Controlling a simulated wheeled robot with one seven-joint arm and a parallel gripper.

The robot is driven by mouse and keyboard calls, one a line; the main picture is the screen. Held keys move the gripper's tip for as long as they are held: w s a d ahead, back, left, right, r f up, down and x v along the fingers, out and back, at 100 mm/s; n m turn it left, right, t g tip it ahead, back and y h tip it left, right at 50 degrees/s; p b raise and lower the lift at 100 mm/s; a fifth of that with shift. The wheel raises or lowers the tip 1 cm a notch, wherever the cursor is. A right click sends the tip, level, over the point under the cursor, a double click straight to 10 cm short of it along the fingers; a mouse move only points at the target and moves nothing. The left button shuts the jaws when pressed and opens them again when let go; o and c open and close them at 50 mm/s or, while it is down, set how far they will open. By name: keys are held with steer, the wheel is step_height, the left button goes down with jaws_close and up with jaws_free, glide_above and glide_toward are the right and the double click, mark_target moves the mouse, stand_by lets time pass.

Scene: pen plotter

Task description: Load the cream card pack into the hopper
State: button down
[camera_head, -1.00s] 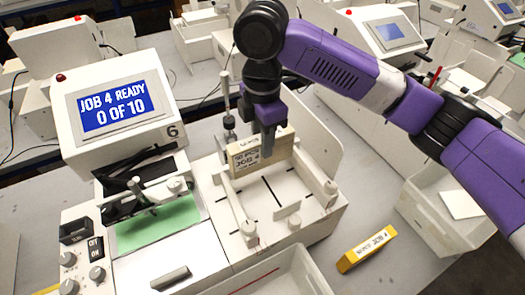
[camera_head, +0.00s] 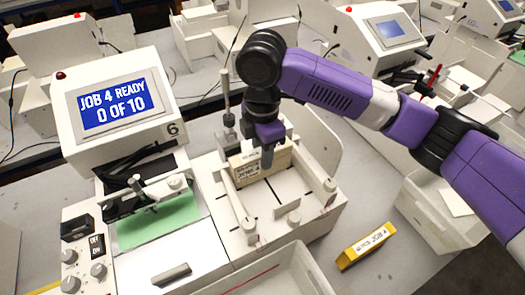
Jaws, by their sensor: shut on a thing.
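The cream card pack (camera_head: 258,166) stands upright inside the back part of the hopper (camera_head: 281,195), its printed face toward the camera. The label mentions JOB 4 but is partly covered. My gripper (camera_head: 267,158) is shut on the pack from above, with one finger showing in front of its face. The other finger is hidden behind the pack. The hopper is a white tray with rails and dark floor lines. I cannot tell if the pack's lower edge touches the hopper floor.
The machine's screen (camera_head: 117,103) reads JOB 4 READY, 0 OF 10. A yellow labelled block (camera_head: 366,247) lies on the table at right. A white bin (camera_head: 428,222) stands farther right, and an open white tray (camera_head: 283,275) sits in front. A vertical post (camera_head: 226,105) rises left of my gripper.

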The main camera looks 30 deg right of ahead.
steer(key=shift+f, duration=0.1)
steer(key=c, duration=1.1)
jaws_free()
steer(key=shift+r+p, duration=0.3)
steer(key=shift+r, duration=0.35)
step_height(320, 180, up, 12)
steer(key=shift+f+b, duration=0.1)
steer(key=shift+b, duration=0.85)
steer(key=shift+s, duration=0.1)
